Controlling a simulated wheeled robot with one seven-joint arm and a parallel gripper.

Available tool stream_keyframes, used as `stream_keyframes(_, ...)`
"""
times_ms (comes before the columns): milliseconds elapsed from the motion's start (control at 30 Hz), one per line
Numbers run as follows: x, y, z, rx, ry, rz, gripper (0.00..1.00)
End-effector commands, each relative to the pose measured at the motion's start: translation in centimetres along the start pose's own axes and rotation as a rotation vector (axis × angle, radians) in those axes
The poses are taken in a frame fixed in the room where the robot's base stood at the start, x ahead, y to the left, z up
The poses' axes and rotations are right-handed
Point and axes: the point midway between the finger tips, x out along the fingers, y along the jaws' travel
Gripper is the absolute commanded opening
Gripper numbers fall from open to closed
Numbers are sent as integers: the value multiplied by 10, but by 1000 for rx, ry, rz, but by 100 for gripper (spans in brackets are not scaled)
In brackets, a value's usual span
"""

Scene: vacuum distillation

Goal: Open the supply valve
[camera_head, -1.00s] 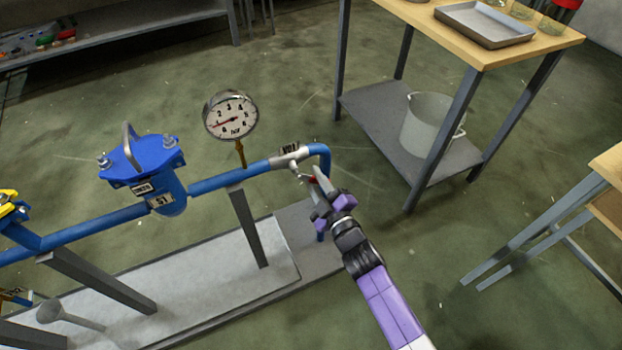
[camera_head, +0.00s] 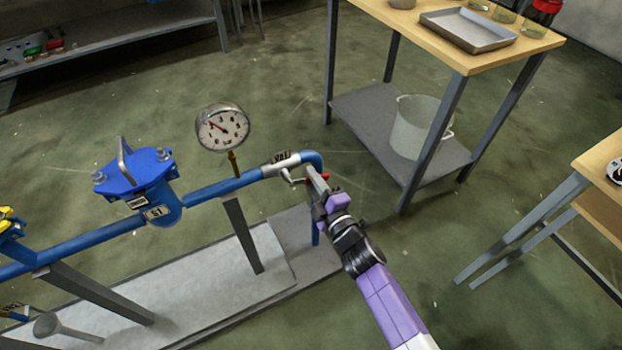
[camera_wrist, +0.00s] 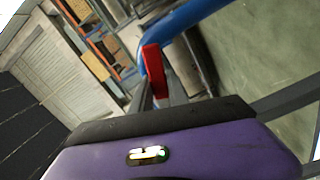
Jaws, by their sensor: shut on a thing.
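The supply valve (camera_head: 282,163) is a grey body with a label on the blue pipe, close to the pipe's downward bend. Its red lever handle (camera_wrist: 154,71) stands up between my fingers in the wrist view; in the head view only a small red piece shows by the fingertips. My gripper (camera_head: 317,182) is shut on the red handle, just below and right of the valve body. In the wrist view my fingers (camera_wrist: 165,97) are partly hidden by the purple housing. The handle's exact angle to the pipe is hard to tell.
A round pressure gauge (camera_head: 222,127) rises from the pipe, its needle pointing up and left. A blue strainer housing (camera_head: 135,175) is farther left. A wooden table (camera_head: 450,45) with a tray (camera_head: 467,30) stands behind, a white bucket (camera_head: 418,125) on its shelf. Open floor lies between.

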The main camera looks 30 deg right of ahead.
Motion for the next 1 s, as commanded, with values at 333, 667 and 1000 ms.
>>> stream_keyframes(333, 0, -1, -1, 1, 1, -2, 42)
stream_keyframes(667, -2, -1, 0, 2, 0, -1, 42)
stream_keyframes(1000, -48, -2, 0, 1, 0, -3, 42)
